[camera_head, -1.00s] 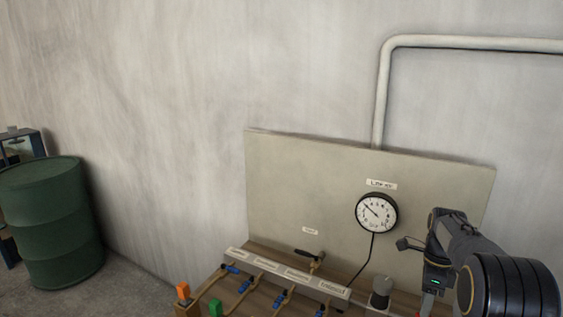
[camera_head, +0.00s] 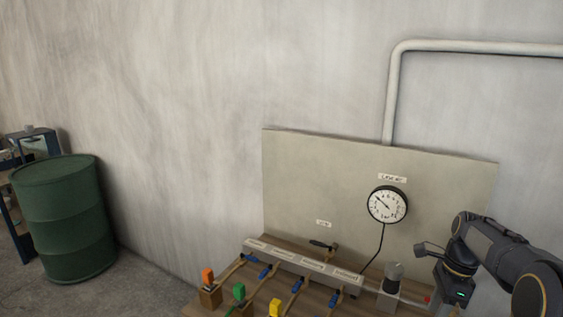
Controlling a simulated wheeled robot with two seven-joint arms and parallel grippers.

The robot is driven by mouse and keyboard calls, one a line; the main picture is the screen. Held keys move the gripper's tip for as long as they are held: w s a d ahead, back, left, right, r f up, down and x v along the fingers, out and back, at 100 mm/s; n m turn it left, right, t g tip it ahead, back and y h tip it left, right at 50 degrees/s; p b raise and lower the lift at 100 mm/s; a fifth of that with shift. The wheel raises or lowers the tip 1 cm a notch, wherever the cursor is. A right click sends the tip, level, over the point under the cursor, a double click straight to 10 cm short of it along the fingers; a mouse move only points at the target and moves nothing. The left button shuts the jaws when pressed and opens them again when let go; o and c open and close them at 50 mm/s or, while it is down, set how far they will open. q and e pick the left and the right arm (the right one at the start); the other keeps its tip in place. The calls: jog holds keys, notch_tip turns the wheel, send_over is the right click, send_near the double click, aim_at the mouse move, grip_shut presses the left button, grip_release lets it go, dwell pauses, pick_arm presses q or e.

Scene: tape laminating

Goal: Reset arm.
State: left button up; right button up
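My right arm comes in from the right edge, bent, with its wrist near a bench (camera_head: 313,295) at the lower right. Its gripper fingers are cut off by the bottom of the picture or hidden, so their state does not show. My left arm is not in view. On the bench stands a grey labelled manifold (camera_head: 303,263) with several blue-fitted hoses. A small valve with a black handle (camera_head: 322,245) stands behind it. A round pressure gauge (camera_head: 387,205) hangs on the beige panel (camera_head: 330,180).
A green drum (camera_head: 65,220) stands at the left on open floor. A white pipe (camera_head: 470,47) runs along the wall.

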jog(key=s+a+r+n+t+y, duration=0.1)
jog(key=s+a+r+n+t, duration=0.1)
jog(key=s+a+n, duration=0.4)
jog(key=s+a+r+n+t, duration=0.1)
jog(key=s+r+n, duration=0.15)
jog(key=s, duration=0.45)
jog(key=s+a+r+n+t+y, duration=0.1)
jog(key=s+a+n+t, duration=0.1)
jog(key=s+a+n, duration=0.35)
jog(key=s+a+f+n+t, duration=0.1)
jog(key=s+a+f+n, duration=0.1)
jog(key=s+n, duration=0.3)
jog(key=shift+s+f+n+t, duration=0.35)
jog(key=shift+s+f, duration=0.2)
jog(key=shift+s, duration=0.7)
